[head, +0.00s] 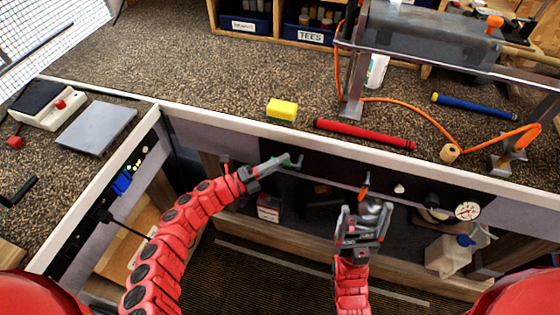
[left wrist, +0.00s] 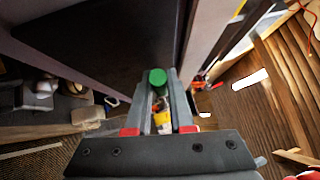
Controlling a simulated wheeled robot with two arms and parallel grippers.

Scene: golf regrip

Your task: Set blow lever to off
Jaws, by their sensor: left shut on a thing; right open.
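My left gripper (head: 287,163) is at the black front panel (head: 330,169) under the bench top. It is shut on a green-ended lever (head: 299,160). In the left wrist view the round green end (left wrist: 157,77) shows between the fingertips of my left gripper (left wrist: 158,92). An orange lever (head: 364,187) stands on the panel further right. My right gripper (head: 366,215) is open just below and in front of this orange lever, with nothing seen in it. No label shows which lever is the blow lever, and the green lever's base is hard to make out.
A white knob (head: 399,188) and a round gauge (head: 467,210) are on the panel to the right. On the bench lie a yellow sponge (head: 282,108), a red grip (head: 364,133) and a blue grip (head: 475,106).

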